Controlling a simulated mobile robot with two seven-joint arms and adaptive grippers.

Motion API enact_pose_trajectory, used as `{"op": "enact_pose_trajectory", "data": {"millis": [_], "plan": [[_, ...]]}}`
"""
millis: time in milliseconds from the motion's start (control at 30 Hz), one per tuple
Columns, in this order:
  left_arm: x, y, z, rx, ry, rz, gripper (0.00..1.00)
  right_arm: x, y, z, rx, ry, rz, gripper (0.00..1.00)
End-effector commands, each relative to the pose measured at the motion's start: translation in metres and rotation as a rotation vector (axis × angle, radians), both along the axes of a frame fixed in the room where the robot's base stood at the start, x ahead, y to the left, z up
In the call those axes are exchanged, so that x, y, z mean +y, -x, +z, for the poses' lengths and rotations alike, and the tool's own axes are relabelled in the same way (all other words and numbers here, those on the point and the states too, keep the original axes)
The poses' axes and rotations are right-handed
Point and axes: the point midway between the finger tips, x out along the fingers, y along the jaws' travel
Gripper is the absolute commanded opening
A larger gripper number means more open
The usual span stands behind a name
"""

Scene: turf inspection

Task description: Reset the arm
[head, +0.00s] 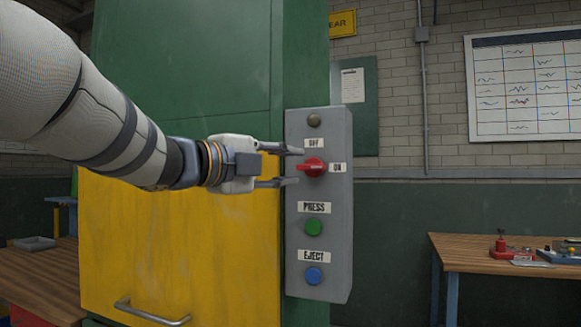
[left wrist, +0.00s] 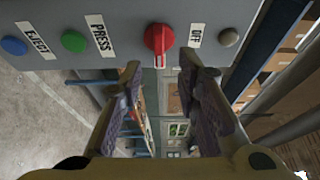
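My left arm comes in from the left in the head view. Its gripper (head: 291,167) is open and empty, with its fingertips close to the red rotary switch (head: 314,167) on a grey control box (head: 318,265). The switch's handle lies toward the ON label (head: 337,167); the OFF label (head: 314,143) is above it. In the left wrist view the gripper (left wrist: 163,72) has its fingers spread apart, and the red switch (left wrist: 158,39) shows beyond them. I cannot tell whether a finger touches it. My right gripper is not in view.
Below the switch are a green PRESS button (head: 314,228) and a blue EJECT button (head: 314,275). A yellow door (head: 215,235) with a handle (head: 150,314) is on the green machine (head: 190,60). A wooden table (head: 460,252) stands at right. Open floor lies between.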

Motion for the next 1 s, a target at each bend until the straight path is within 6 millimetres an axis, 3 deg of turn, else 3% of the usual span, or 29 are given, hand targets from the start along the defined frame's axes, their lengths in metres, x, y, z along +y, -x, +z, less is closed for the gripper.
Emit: {"op": "enact_pose_trajectory", "data": {"millis": [133, 533, 633, 667, 767, 800, 867, 1000], "plan": [[0.01, 0.012, 0.0, 0.001, -0.001, 0.0, 0.3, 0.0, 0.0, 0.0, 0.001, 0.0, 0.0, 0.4], [0.012, 0.013, -0.001, 0.001, -0.001, -0.001, 0.3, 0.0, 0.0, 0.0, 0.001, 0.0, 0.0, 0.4], [0.015, 0.008, -0.016, 0.039, 0.023, 0.009, 0.3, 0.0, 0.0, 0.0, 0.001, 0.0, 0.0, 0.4], [0.018, 0.004, -0.029, 0.072, 0.045, 0.019, 0.3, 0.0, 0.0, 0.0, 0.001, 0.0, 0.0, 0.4], [0.034, -0.013, -0.106, 0.261, 0.172, 0.083, 0.3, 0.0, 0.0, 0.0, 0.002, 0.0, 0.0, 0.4], [0.042, -0.017, -0.145, 0.356, 0.235, 0.123, 0.3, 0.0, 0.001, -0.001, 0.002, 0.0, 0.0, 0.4], [0.055, -0.017, -0.205, 0.497, 0.328, 0.192, 0.3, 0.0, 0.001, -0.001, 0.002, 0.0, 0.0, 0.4], [0.084, 0.009, -0.34, 0.808, 0.512, 0.387, 0.3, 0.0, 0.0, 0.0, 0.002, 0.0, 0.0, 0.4]]}}
